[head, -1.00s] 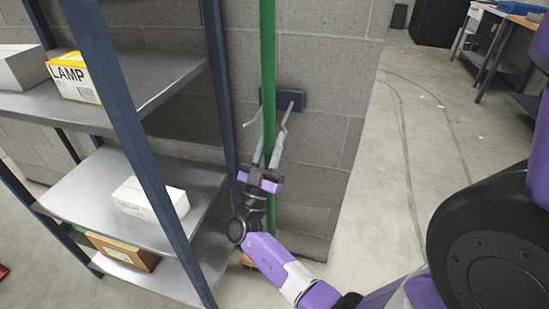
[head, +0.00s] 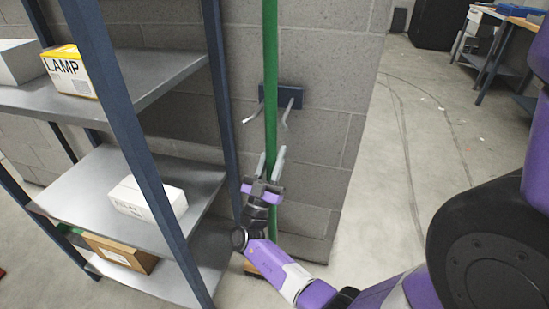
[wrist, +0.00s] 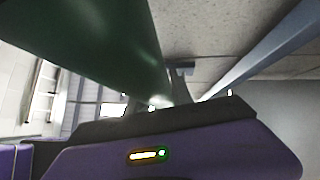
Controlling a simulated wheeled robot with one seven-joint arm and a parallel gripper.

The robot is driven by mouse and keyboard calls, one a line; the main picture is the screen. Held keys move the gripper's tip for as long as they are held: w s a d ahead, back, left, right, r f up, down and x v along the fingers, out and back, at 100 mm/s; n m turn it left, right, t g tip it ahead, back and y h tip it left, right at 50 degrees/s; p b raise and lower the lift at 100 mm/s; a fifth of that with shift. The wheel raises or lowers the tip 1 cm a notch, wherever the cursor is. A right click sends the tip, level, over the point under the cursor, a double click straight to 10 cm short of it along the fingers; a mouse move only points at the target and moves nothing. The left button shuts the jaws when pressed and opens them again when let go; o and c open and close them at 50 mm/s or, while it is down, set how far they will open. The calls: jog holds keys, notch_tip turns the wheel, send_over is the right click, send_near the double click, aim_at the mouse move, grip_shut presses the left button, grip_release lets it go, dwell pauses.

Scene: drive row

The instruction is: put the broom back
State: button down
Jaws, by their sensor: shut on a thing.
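The broom's green handle (head: 270,60) stands nearly upright in the head view, running out of the top of the picture. My gripper (head: 272,158) is shut on the handle, below a dark blue wall bracket (head: 293,96) with two pale prongs. The handle crosses in front of the bracket and shows between the prongs. I cannot tell whether it is fully between them in depth. A small orange-brown part (head: 251,267) shows low by the wall, mostly behind my arm; it may be the broom's head. In the wrist view the handle (wrist: 90,45) looms large and dark green.
A metal shelf rack (head: 140,120) stands close on the left, its blue post beside the handle. It holds a yellow LAMP box (head: 70,72), a white box (head: 147,198) and a brown box (head: 118,254). Open floor (head: 385,190) lies right of the wall's end.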

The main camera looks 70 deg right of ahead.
jog(key=shift+d+f, duration=0.2)
jog(key=shift+f, duration=0.15)
jog(key=c, duration=1.1)
grip_release()
jog(key=shift+f, duration=0.1)
